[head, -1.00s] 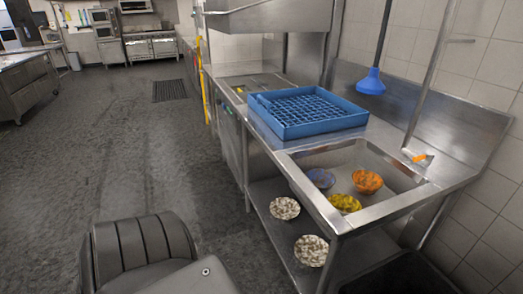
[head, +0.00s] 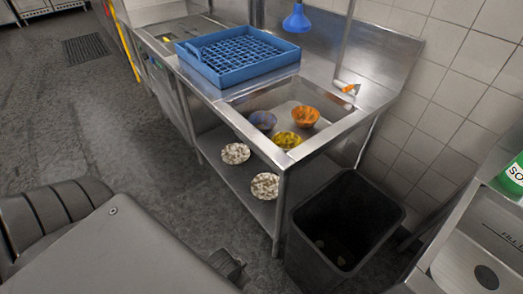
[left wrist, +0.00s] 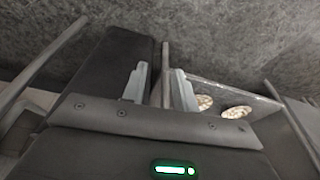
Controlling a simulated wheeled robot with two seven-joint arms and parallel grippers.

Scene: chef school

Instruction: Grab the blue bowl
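The blue bowl (head: 262,121) sits in the sink basin (head: 238,103), at its left side in the head view. An orange bowl (head: 306,116) is to its right and a yellow bowl (head: 287,140) is in front of it. My left gripper (left wrist: 160,85) shows in the left wrist view with its two fingers apart and nothing held. A metal leg of the table shows behind the gap between them. The blue bowl is not visible in the left wrist view. My right gripper is not in view.
A blue dish rack (head: 238,55) stands on the counter left of the sink. Two patterned bowls (head: 235,153) are on the shelf below. A black bin (head: 345,225) stands right of the sink table. A green bottle (head: 513,175) is at the right edge.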

